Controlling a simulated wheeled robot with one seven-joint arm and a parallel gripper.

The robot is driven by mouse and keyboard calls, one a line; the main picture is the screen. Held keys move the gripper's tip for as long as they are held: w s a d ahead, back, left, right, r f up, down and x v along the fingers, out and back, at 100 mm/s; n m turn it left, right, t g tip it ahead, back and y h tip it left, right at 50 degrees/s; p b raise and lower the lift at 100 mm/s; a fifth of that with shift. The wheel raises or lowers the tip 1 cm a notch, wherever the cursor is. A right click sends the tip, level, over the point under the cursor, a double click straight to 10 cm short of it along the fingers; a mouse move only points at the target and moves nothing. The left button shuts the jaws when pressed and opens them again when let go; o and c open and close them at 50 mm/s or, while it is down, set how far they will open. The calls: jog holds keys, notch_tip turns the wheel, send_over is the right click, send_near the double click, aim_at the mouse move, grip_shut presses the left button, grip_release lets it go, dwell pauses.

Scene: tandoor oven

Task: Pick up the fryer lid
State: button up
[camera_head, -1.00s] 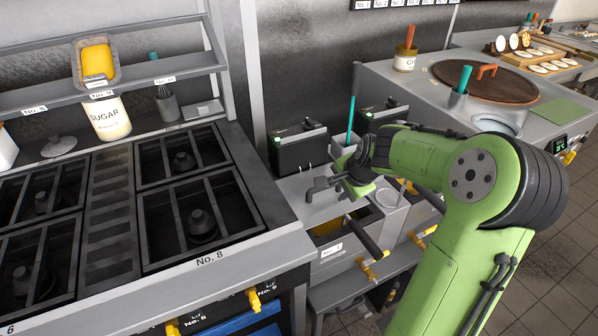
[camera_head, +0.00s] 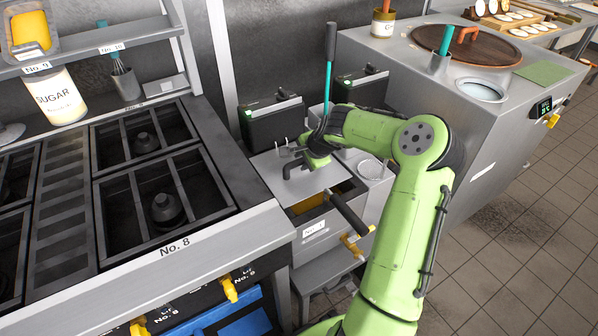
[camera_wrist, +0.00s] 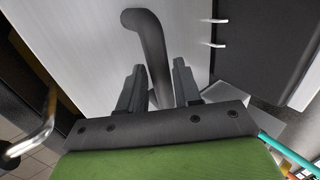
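The fryer lid (camera_head: 312,184) is a flat grey metal plate lying over part of the fryer (camera_head: 318,228). Its dark bent handle (camera_head: 291,169) stands up from it. The lid fills much of the wrist view (camera_wrist: 85,40), where the handle (camera_wrist: 150,45) runs up between my two fingers. My gripper (camera_head: 297,153) is over the lid at the handle. In the wrist view my gripper (camera_wrist: 160,75) is open, with a finger on each side of the handle. Whether either finger touches it, I cannot tell.
The stove (camera_head: 165,250) is close on the left. A black fryer box (camera_head: 272,122) stands behind the lid. A dark basket handle (camera_head: 348,213) juts out in front. A teal-handled utensil (camera_head: 329,65) stands upright just behind my gripper. Open floor lies right.

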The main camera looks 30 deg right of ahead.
jog(key=shift+x, duration=0.85)
jog(key=shift+r, duration=0.1)
jog(key=shift+s, duration=0.1)
jog(key=shift+c, duration=0.3)
grip_shut()
notch_tip(320, 180, up, 28)
jog(key=p, duration=0.9)
jog(key=shift+r, duration=0.1)
